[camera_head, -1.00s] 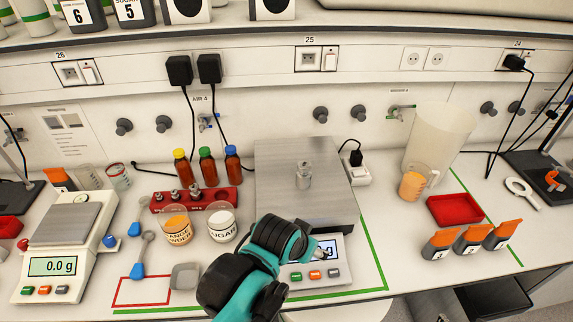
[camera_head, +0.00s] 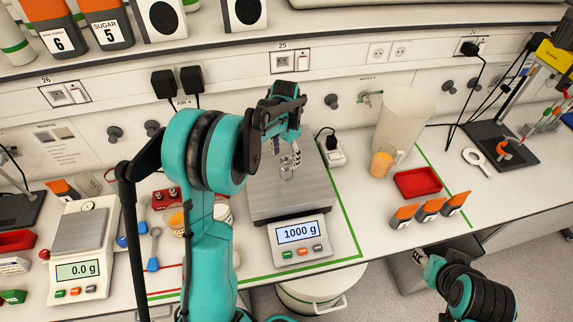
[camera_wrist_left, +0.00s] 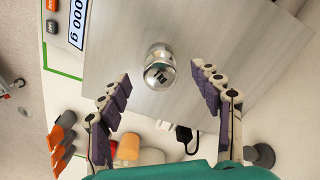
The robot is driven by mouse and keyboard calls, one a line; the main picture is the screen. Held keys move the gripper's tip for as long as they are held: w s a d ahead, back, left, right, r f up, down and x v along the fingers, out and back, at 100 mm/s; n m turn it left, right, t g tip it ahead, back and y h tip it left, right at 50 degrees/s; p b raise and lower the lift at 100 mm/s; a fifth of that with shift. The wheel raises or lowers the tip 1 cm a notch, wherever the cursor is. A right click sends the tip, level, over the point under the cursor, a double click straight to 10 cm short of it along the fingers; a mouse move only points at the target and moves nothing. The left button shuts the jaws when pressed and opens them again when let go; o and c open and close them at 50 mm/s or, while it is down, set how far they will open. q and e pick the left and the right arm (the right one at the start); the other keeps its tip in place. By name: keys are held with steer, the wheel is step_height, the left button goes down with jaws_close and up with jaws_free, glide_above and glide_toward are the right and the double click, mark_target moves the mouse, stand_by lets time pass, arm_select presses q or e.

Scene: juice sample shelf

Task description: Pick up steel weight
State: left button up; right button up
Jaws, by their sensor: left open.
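The steel weight (camera_head: 287,170) is a small shiny knobbed cylinder standing on the metal plate of the large scale (camera_head: 318,203), whose display reads 1000 g. In the left wrist view the weight (camera_wrist_left: 158,76) shows from above. My left gripper (camera_head: 284,152) is over the plate at the weight, its arm hiding part of the bench. In the wrist view its open fingers (camera_wrist_left: 161,74) lie on either side of the weight with gaps between; I cannot tell their exact height. My right gripper (camera_head: 422,259) is at the lower right, off the bench front, its jaws unclear.
A small scale (camera_head: 80,270) reading 0.0 g stands left. A red tray (camera_head: 417,182), an orange-filled beaker (camera_head: 381,164), a large pitcher (camera_head: 402,118) and several orange-capped containers (camera_head: 428,210) are to the right.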

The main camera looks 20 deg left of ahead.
mark_target(287, 168)
arm_select(q)
steer(key=f, duration=0.7)
steer(key=shift+w+d, duration=0.1)
steer(key=shift+w, duration=0.15)
steer(key=shift+r, duration=0.1)
jaws_close()
